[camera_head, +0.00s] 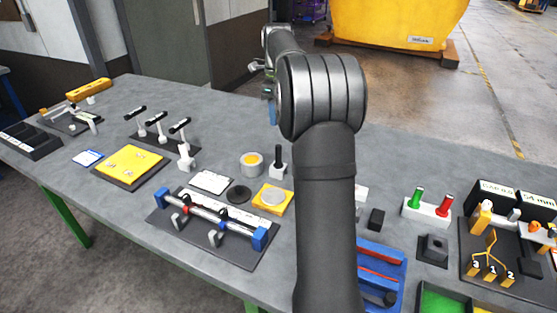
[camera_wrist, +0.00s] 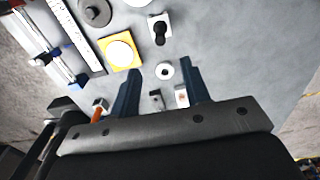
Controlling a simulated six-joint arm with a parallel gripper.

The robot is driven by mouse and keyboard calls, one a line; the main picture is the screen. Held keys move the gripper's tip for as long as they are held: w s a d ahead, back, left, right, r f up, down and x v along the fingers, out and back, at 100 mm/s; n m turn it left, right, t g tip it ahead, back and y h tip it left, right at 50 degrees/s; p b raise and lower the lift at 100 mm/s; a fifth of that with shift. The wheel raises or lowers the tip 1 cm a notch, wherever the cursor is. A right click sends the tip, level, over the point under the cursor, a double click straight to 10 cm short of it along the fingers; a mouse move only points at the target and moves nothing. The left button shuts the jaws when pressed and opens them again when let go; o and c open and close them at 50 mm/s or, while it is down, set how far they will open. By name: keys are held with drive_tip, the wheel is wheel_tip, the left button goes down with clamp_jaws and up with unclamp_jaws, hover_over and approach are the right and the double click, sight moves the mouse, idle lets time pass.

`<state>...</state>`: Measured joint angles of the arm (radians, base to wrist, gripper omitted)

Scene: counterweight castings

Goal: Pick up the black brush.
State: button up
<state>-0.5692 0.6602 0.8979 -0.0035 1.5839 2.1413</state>
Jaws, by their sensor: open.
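A black upright handle in a white block (camera_head: 278,158) stands near the middle of the table in the head view; it looks like the black brush, but I cannot be sure. In the wrist view it appears as a dark shape on a white block (camera_wrist: 158,31), beyond my fingertips. My gripper (camera_wrist: 162,72) is open, with its two dark blue fingers apart and nothing held between them. In the head view my arm hides most of the gripper; a bluish finger shows above the table.
A yellow square plate with a round disc (camera_head: 272,197) and a grey cup with a yellow inside (camera_head: 251,163) stand close by. A rail fixture with blue ends (camera_head: 216,220) lies in front. A blue tray (camera_head: 384,258) is at right.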

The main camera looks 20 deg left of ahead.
sight(278, 165)
wheel_tip(278, 165, down, 16)
drive_tip(key=shift+r, duration=0.1)
clamp_jaws()
idle(0.5)
